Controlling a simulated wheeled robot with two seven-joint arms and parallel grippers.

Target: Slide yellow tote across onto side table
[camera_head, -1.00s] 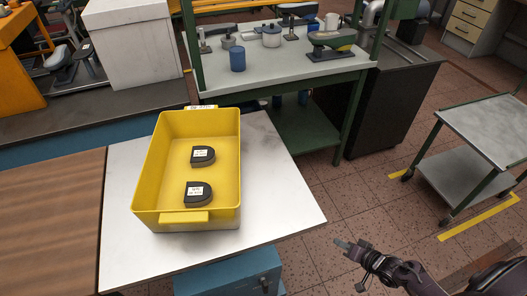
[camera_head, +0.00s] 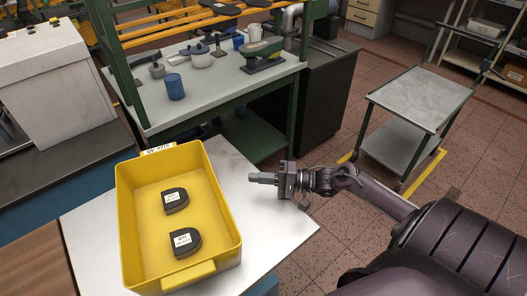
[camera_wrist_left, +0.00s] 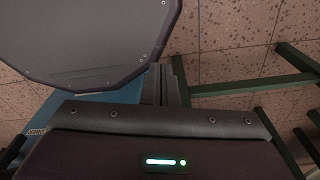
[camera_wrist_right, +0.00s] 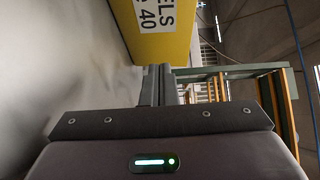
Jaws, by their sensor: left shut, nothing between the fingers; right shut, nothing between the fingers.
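The yellow tote (camera_head: 135,205) stands on a white tabletop (camera_head: 262,222), open side up, with two dark shoe-last pieces (camera_head: 175,200) bearing white labels inside. My right gripper (camera_head: 252,178) is shut and empty, just right of the tote's right wall, over the white tabletop, fingers pointing left. In the right wrist view its fingers (camera_wrist_right: 158,85) point towards the tote's labelled yellow wall (camera_wrist_right: 162,45); I cannot tell whether they touch it. My left gripper (camera_wrist_left: 168,85) shows only in its own wrist view, shut and empty above the floor.
A grey-topped trolley (camera_head: 420,97) stands at the right, its top bare. Behind the tote is a green-framed bench (camera_head: 215,95) with a blue cup (camera_head: 174,87) and tools. A wooden top (camera_head: 35,262) adjoins at the left. A dark cabinet (camera_head: 325,90) stands beside the bench.

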